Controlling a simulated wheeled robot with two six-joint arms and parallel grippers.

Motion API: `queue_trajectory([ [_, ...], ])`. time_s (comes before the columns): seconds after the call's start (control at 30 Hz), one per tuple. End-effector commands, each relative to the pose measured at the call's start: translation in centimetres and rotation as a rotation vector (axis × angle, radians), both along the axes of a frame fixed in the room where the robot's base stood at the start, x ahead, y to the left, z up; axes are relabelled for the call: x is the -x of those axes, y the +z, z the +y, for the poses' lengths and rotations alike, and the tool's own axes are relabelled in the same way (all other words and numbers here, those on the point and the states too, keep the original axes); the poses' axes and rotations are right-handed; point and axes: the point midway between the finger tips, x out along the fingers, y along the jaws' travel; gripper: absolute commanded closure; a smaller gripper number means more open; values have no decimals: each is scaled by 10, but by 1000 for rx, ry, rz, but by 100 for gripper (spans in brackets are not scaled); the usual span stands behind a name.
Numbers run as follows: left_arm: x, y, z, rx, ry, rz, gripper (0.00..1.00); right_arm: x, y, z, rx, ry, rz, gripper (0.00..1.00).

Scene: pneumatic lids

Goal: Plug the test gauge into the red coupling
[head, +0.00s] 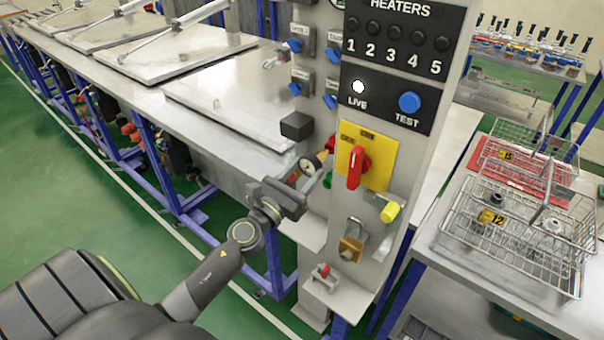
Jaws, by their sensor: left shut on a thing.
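My left gripper (309,180) reaches in from the left to the side of the grey control column. It is shut on the test gauge (306,167), a small round dial with a pale face. The red coupling (331,143) shows just above and right of the gauge, on the column's left side. The gauge appears close to it; I cannot tell whether they touch. A green part (327,181) shows just below, partly hidden by the gripper. My right gripper is not in view.
The column carries a yellow plate with a red rotary switch (357,168), a yellow knob (390,212) and a brass padlock (351,246). A dark block (297,125) sits by the metal lid (230,95) at left. Wire baskets (520,220) stand on the right table.

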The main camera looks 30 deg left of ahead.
Motion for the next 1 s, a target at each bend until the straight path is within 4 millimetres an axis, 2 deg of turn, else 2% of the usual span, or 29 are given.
queue_trajectory([
  [1.0,-23,1,-2,0,-1,-1,74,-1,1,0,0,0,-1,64],
])
